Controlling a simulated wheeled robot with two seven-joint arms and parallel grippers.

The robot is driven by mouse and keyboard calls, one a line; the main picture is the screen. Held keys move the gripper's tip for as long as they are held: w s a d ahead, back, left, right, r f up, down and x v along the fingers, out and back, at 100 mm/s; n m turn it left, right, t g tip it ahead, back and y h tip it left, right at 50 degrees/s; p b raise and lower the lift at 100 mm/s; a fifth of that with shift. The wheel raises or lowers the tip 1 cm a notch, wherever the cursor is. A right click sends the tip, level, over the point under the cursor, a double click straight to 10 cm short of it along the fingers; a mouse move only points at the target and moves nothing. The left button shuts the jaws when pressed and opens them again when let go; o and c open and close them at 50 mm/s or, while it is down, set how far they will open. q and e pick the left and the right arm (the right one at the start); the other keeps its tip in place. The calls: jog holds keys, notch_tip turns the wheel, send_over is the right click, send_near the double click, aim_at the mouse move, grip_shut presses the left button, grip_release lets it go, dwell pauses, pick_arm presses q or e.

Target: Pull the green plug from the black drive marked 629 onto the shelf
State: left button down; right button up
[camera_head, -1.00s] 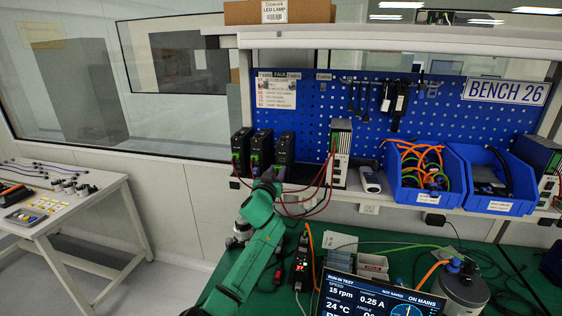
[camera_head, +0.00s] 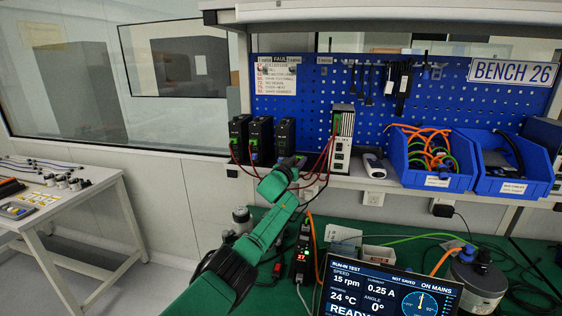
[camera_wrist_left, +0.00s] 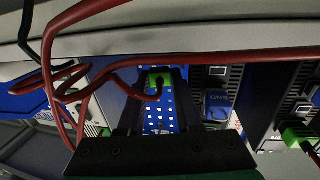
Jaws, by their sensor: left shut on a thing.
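Three black drives stand in a row on the shelf (camera_head: 400,186), the left one (camera_head: 239,138), the middle one (camera_head: 261,140) and the right one (camera_head: 285,136). Their markings are too small to read. My left gripper (camera_head: 287,165) is in front of and just below the right black drive. Blue pegboard shows between the fingers past the plug. I cannot tell whether the plug still touches a drive. My right gripper is not in view.
Red cables (camera_wrist_left: 200,60) loop close around the left gripper. A grey unit (camera_head: 342,140), a white device (camera_head: 373,165) and blue bins (camera_head: 432,160) stand to the right. Another green plug (camera_wrist_left: 293,132) and a blue connector (camera_wrist_left: 218,104) are nearby.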

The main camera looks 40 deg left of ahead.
pick_arm(q)
notch_tip(320, 180, down, 2)
jog(key=shift+f+b, duration=0.25)
jog(key=shift+b, duration=0.15)
jog(key=shift+r, duration=0.1)
jog(key=c, duration=0.5)
grip_release()
jog(key=shift+s+d, duration=0.1)
jog(key=shift+d, duration=0.05)
jog(key=v, duration=1.4)
jog(key=shift+s+d, duration=0.1)
jog(key=shift+s, duration=0.15)
